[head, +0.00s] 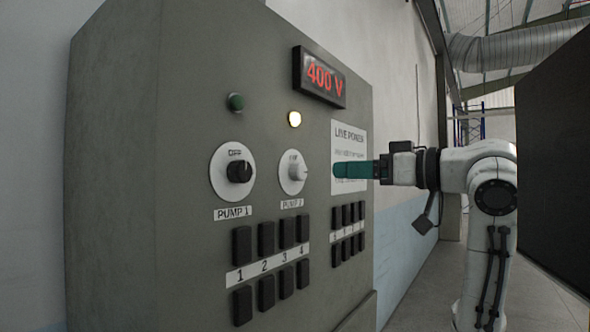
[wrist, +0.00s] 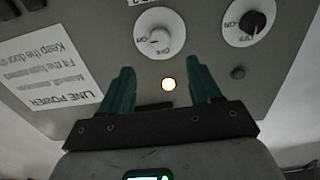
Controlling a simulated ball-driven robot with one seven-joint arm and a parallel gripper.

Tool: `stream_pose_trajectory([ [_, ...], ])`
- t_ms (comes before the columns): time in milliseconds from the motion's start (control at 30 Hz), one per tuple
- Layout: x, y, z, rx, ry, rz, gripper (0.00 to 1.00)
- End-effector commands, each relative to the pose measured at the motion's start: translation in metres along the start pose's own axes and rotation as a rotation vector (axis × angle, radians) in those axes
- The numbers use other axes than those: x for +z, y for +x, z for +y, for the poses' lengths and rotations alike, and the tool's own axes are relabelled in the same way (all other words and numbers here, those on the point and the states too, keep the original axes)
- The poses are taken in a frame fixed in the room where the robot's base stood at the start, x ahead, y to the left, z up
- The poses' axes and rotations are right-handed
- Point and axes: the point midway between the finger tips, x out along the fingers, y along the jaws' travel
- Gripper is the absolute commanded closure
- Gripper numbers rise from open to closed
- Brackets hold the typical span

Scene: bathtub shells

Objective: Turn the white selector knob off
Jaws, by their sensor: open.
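The white selector knob (head: 296,172) sits on a pale round plate above the PUMP 2 label on the grey cabinet front. It also shows in the wrist view (wrist: 160,38), beyond my fingertips, with ON and OFF marked on its plate. Its pointer seems to face the ON side, but it is small. My gripper (head: 338,170) has green fingers and reaches in from the right, near the knob's height and to its right.
A black PUMP 1 knob (head: 239,171) is left of the white one.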

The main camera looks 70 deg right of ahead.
Motion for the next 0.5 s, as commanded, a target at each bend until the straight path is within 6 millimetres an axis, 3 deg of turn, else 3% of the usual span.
stream_pose_trajectory([
  [500, -0.002, 0.083, -0.001, -0.003, 0.002, -0.002, 0.37],
])
